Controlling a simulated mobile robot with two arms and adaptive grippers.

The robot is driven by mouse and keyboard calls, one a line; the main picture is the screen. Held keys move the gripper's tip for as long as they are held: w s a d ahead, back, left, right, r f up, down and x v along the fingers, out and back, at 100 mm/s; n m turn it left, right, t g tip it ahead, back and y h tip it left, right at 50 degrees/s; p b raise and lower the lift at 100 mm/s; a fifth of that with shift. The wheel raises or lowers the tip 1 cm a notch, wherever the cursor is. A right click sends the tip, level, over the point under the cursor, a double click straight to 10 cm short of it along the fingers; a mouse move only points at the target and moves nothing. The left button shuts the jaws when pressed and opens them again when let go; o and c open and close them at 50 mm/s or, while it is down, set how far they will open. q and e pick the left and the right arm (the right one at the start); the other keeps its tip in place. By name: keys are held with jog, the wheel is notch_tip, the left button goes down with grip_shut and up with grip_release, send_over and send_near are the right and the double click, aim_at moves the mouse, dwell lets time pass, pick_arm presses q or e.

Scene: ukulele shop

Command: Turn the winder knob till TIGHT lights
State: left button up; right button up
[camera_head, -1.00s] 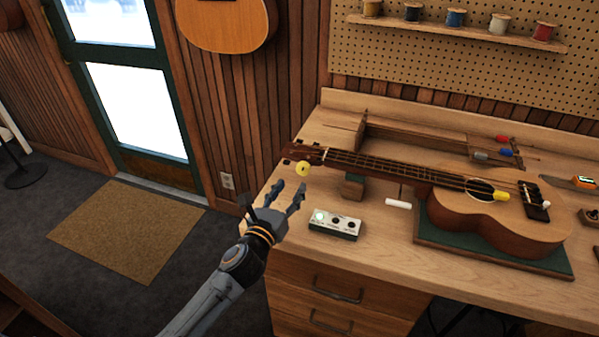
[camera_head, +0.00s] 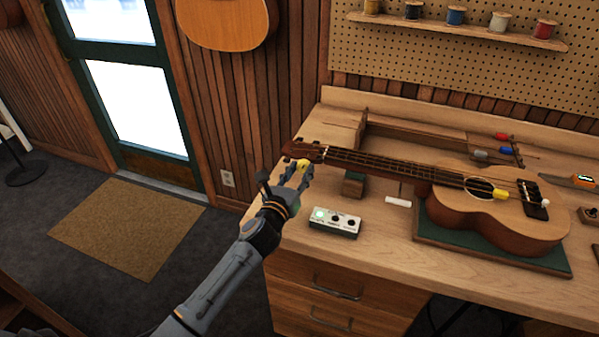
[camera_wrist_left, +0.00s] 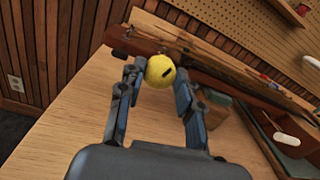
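The yellow winder knob (camera_head: 304,165) sits at the headstock end of the ukulele (camera_head: 480,207). It also shows in the left wrist view (camera_wrist_left: 160,71), with a dark slot mark on its face. My left gripper (camera_head: 299,172) has its fingertips on either side of the knob, close against it, and appears shut on it. The small white indicator box (camera_head: 336,222) lies on the bench in front of the neck. Its left lamp glows pale green; the other two look dark. The labels are too small to read. My right gripper is not in view.
The ukulele body lies on a green mat (camera_head: 545,262), with a neck block (camera_head: 353,185) under the neck. A white stick (camera_head: 398,202) lies near the box. The wooden bench (camera_head: 385,240) has drawers below; its front left is clear.

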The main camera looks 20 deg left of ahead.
pick_arm(q)
jog(key=shift+r+m+p, duration=0.15)
jog(key=shift+m+p, duration=0.75)
jog(key=m+p, duration=0.2)
jog(key=shift+m, duration=0.3)
jog(key=m+p, duration=0.2)
jog(key=m, duration=0.1)
jog(key=shift+d+p, duration=0.1)
jog(key=shift+p, duration=0.2)
jog(key=m+p, duration=0.1)
jog(key=m, duration=0.2)
jog(key=shift+p, duration=0.3)
jog(key=m+p, duration=0.1)
jog(key=m, duration=0.1)
jog(key=shift+m+g+y, duration=0.3)
jog(key=shift+m, duration=0.1)
jog(key=m+p, duration=0.1)
jog(key=m, duration=0.2)
jog(key=shift+d+p, duration=0.1)
jog(key=shift+p, duration=0.2)
jog(key=m, duration=0.2)
jog(key=m+p, duration=0.1)
jog(key=shift+f+m+y, duration=0.2)
jog(key=shift+m+y, duration=0.1)
jog(key=shift+m, duration=0.1)
jog(key=shift+f+m+p, duration=0.1)
jog(key=shift+m+p, duration=0.2)
jog(key=shift+m, duration=1.1)
